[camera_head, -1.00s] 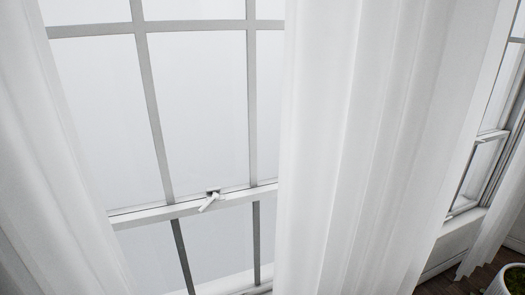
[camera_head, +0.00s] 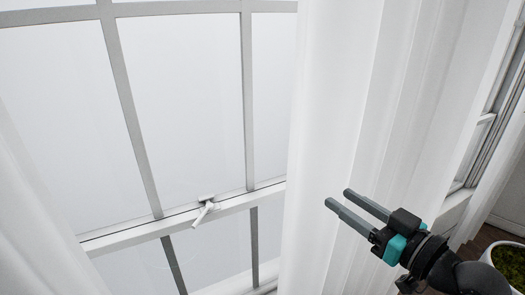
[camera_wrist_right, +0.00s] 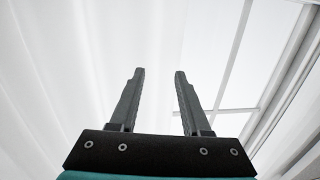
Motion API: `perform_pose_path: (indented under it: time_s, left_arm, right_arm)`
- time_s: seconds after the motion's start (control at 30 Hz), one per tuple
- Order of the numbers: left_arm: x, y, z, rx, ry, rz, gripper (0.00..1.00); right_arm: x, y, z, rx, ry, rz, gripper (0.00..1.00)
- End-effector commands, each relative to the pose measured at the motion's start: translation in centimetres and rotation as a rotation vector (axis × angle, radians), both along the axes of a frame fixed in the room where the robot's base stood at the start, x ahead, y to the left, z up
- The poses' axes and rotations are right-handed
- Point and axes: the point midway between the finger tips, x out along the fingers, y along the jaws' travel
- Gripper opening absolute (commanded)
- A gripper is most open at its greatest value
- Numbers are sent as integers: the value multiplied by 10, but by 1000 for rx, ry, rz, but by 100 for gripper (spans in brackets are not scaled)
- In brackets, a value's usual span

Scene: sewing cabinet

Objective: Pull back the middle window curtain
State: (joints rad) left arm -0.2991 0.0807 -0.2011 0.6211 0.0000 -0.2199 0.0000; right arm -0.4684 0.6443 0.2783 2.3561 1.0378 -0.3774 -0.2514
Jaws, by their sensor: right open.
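A long white pleated curtain (camera_head: 400,100) hangs at the right side of the large window in the head view. Another white curtain (camera_head: 25,225) hangs at the left edge. Between them the window panes (camera_head: 185,95) are uncovered. My right gripper (camera_head: 336,197) is in front of the right-hand curtain, its fingers pointing up and left, apart and empty. In the right wrist view the two fingers (camera_wrist_right: 157,75) stand open with white cloth behind them. I cannot tell whether they touch the cloth. My left gripper is not in view.
The window has a pale frame with a white latch (camera_head: 206,208) on its middle rail. A second window (camera_head: 480,145) is at the far right. A white pot with a green plant (camera_head: 511,262) stands on the dark floor at the lower right.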

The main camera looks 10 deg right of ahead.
Motion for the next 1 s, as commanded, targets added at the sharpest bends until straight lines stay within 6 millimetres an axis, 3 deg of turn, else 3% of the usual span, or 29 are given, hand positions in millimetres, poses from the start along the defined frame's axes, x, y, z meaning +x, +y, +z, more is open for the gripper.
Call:
perform_pose_path:
  time_s: [0.03, 0.13, 0.37, 1.0]
  left_arm:
    - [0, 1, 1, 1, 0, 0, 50]
    - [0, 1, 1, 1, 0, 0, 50]
    - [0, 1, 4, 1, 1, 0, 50]
    - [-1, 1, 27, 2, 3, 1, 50]
  right_arm:
    - [-6, 10, 15, -2, -24, 33, 47]
    - [-13, 22, 31, -1, -51, 70, 47]
    - [-10, 28, 38, 1, -64, 80, 47]
    - [59, 63, 39, 3, -64, 79, 47]
